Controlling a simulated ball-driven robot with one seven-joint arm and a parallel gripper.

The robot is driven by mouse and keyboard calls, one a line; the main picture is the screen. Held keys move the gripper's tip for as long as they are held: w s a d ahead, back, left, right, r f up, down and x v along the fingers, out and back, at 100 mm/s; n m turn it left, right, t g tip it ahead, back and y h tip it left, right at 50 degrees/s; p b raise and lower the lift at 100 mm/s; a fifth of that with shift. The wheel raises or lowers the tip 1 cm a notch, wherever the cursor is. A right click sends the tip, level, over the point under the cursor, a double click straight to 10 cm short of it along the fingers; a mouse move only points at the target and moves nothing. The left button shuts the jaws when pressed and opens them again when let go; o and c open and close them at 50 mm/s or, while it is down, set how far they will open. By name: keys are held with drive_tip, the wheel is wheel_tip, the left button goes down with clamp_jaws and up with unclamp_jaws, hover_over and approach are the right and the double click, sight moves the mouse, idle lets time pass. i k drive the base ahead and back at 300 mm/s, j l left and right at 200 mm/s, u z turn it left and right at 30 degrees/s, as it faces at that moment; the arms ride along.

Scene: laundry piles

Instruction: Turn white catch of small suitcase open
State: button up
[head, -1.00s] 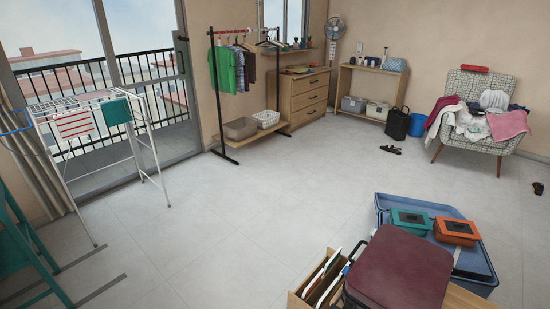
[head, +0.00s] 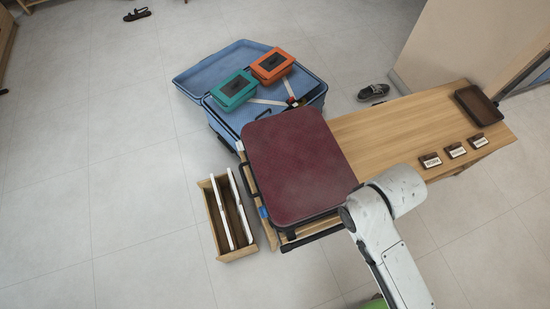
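A maroon suitcase (head: 300,165) lies flat on the wooden bench in the head view, with its lid down. A dark handle shows along its left side, with a small blue patch (head: 264,212) near its lower left edge. I cannot make out a white catch on it. My white arm comes in from the lower right and bends beside the suitcase's lower right corner. My gripper does not show, so its state cannot be seen.
An open blue suitcase (head: 222,72) stands behind, with a teal case (head: 234,90) and an orange case (head: 272,65) on it. A wooden box (head: 212,208) with white dividers is at left. The wooden bench (head: 390,130) holds a brown tray (head: 478,105) and labelled blocks (head: 455,150).

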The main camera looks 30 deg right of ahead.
sight(239, 146)
drive_tip(key=k+j+z, duration=0.1)
drive_tip(key=j, duration=0.25)
drive_tip(key=k+j+z, duration=0.1)
drive_tip(key=j, duration=0.25)
drive_tip(key=k+j+z, duration=0.15)
drive_tip(key=j, duration=0.2)
drive_tip(key=k, duration=0.25)
drive_tip(key=i+j+u, duration=0.1)
drive_tip(key=i+j, duration=0.2)
drive_tip(key=i+j+u, duration=0.15)
drive_tip(key=i, duration=0.35)
drive_tip(key=i+j+u, duration=0.1)
drive_tip(key=i+j, duration=0.2)
drive_tip(key=i+j+u, duration=0.15)
drive_tip(key=i, duration=0.35)
